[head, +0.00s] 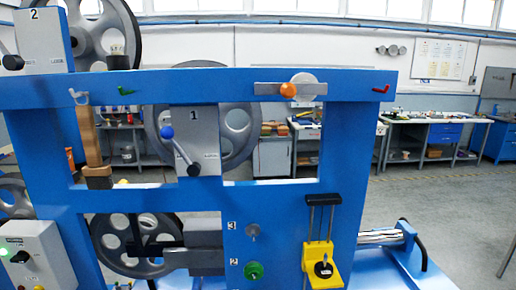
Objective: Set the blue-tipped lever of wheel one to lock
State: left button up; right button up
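A grey plate marked 1 (198,122) is in the middle left of the head view, in front of a grey spoked wheel (236,122) behind the blue frame. On this plate is a lever with a blue ball tip (167,132). Its rod slants from the blue tip at upper left down to a dark round end (193,170) near the plate's lower edge. Small lettering lies on both sides of the rod but is too small to read surely. Neither of my grippers is in view.
The blue frame (340,150) fills the left and centre. A plate marked 2 (40,40) has a black-tipped lever. An orange knob (288,90), a red handle (381,89), a green knob (253,270) and a yellow bracket (317,258) are also on the frame. Open floor (440,200) lies right.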

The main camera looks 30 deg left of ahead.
aim_at(194, 169)
jog(key=u, duration=1.45)
